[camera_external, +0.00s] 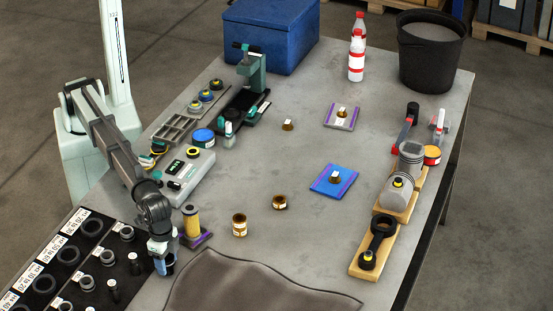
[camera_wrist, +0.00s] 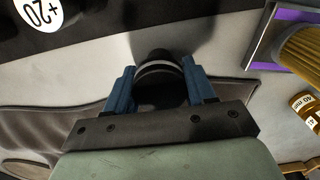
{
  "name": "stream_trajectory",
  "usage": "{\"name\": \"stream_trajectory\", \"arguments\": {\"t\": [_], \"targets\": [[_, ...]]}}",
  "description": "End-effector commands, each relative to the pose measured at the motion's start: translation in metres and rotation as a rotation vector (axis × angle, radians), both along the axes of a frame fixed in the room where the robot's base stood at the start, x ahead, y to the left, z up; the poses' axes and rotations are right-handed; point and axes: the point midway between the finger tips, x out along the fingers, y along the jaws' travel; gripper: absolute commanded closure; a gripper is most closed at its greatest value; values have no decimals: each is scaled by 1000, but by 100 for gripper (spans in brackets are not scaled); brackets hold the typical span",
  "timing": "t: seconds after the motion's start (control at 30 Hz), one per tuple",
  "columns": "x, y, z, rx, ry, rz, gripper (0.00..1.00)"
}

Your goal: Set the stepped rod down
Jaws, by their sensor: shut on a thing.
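My gripper (camera_external: 161,264) is low at the front left of the table, just right of the black labelled rack (camera_external: 92,283). In the wrist view its two blue fingers (camera_wrist: 160,84) are closed on a dark round part with a pale band, which I take for the stepped rod (camera_wrist: 157,68). The far end of the rod faces away from the wrist camera, and its lower part is hidden. In the outside view only a small dark piece of it shows beside the fingers. I cannot tell whether it touches the table.
A yellow cylinder on a purple-edged base (camera_external: 192,222) stands close on the right. A brown cloth (camera_external: 255,285) lies at the front edge. Small amber jars (camera_external: 239,226) stand farther right. The rack holds several dark rings and plugs. The table's middle is mostly clear.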

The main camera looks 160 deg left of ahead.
Motion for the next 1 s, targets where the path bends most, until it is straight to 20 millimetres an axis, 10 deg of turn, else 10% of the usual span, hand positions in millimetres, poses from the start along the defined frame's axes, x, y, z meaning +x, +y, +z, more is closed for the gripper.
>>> {"name": "stream_trajectory", "arguments": {"t": [0.1, 0.13, 0.37, 0.73, 1.0], "targets": [[0, 0, -2, 0, 0, 0, 100], [0, 0, -3, 0, 0, 0, 45], [0, 0, -2, 0, 0, 0, 23], [0, 0, 3, 0, 0, 0, 20], [1, 0, 43, 0, -1, 0, 20]]}}
